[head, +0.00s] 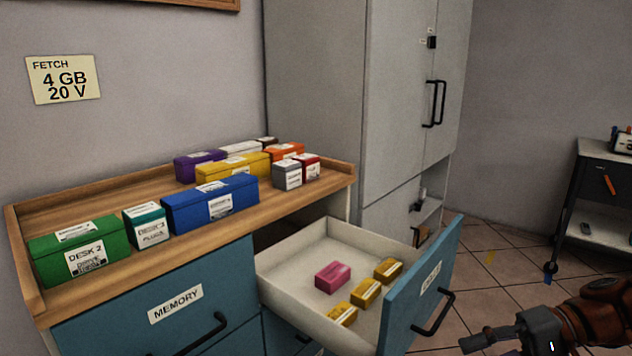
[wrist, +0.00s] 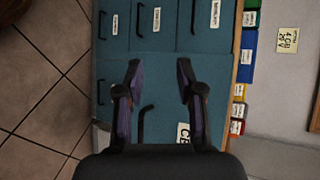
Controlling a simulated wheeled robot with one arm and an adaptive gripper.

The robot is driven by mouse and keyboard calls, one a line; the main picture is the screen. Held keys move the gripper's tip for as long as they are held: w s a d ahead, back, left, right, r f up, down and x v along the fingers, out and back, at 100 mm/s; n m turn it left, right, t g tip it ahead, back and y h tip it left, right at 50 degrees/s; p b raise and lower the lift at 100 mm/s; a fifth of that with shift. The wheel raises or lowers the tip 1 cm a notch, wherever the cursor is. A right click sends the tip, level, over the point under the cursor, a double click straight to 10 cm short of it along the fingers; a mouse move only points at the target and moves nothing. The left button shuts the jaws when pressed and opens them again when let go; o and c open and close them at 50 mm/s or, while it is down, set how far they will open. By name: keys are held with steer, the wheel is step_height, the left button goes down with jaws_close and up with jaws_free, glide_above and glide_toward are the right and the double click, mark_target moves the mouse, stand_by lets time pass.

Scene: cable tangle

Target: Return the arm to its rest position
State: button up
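My gripper (head: 478,342) is at the lower right of the head view, in front of and to the right of the open drawer, with the arm reaching in from the right edge. In the wrist view my gripper (wrist: 158,82) has its two fingers spread apart with nothing between them. The teal drawer fronts of the cabinet (wrist: 165,75) lie beyond the fingers, and the picture is turned sideways. The fingers touch nothing that I can see.
An open drawer (head: 295,262) sticks out, holding a pink box (head: 333,277) and several yellow boxes (head: 366,292). Labelled boxes, such as a blue one (head: 210,203), stand on the wooden top (head: 130,262). A grey cart (head: 590,180) stands at right. Tiled floor (head: 490,290) lies between.

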steer(key=s+a+r+n+g+h+p, duration=0.3)
steer(key=s+a+r+g+h+p, duration=0.35)
steer(key=a+r+p, duration=0.8)
steer(key=s+d+r+t+h+p, duration=0.3)
steer(key=s+r+h+p, duration=0.4)
steer(key=p, duration=0.9)
step_height(320, 180, up, 3)
steer(key=shift+s+d+f+p, duration=0.15)
steer(key=shift+s+d+p, duration=0.25)
steer(key=shift+s, duration=0.85)
